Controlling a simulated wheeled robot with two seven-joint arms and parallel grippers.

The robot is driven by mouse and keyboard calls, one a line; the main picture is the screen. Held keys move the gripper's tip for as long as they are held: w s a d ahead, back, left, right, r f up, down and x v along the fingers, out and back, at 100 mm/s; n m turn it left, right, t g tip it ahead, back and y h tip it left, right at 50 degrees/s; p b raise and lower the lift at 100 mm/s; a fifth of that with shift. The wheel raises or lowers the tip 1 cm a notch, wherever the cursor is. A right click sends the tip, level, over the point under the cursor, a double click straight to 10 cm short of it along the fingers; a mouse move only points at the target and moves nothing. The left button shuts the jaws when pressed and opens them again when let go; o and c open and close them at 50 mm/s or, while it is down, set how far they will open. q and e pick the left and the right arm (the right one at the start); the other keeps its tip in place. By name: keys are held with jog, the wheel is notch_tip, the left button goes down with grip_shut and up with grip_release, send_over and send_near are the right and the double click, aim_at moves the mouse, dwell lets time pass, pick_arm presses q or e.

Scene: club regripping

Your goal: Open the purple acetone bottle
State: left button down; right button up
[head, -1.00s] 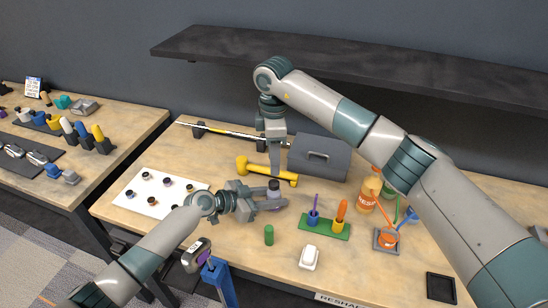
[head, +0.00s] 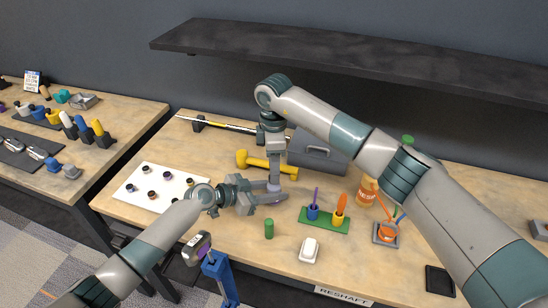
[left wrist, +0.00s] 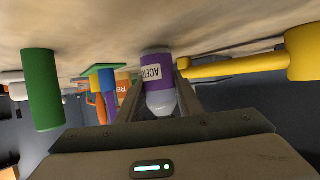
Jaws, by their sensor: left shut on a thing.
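The acetone bottle (left wrist: 150,72) is purple with a white label and a pale shoulder, and shows upside down in the left wrist view. In the head view the bottle (head: 274,187) stands at the middle of the table, mostly hidden by the grippers. My left gripper (head: 277,193) is shut on the bottle, its fingers on either side in the left wrist view (left wrist: 160,95). My right gripper (head: 274,176) points straight down over the bottle's top, where the cap is hidden. I cannot tell whether its fingers are open or shut.
A yellow hammer-like tool (head: 265,164) lies just behind the bottle. A green cylinder (head: 269,229), a green rack with blue and yellow cups (head: 324,225) and a white item (head: 309,250) are near in front. A grey toolbox (head: 317,158) and orange bottle (head: 367,190) stand right.

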jog(key=shift+f, duration=1.1)
jog(key=shift+c, duration=0.4)
grip_shut()
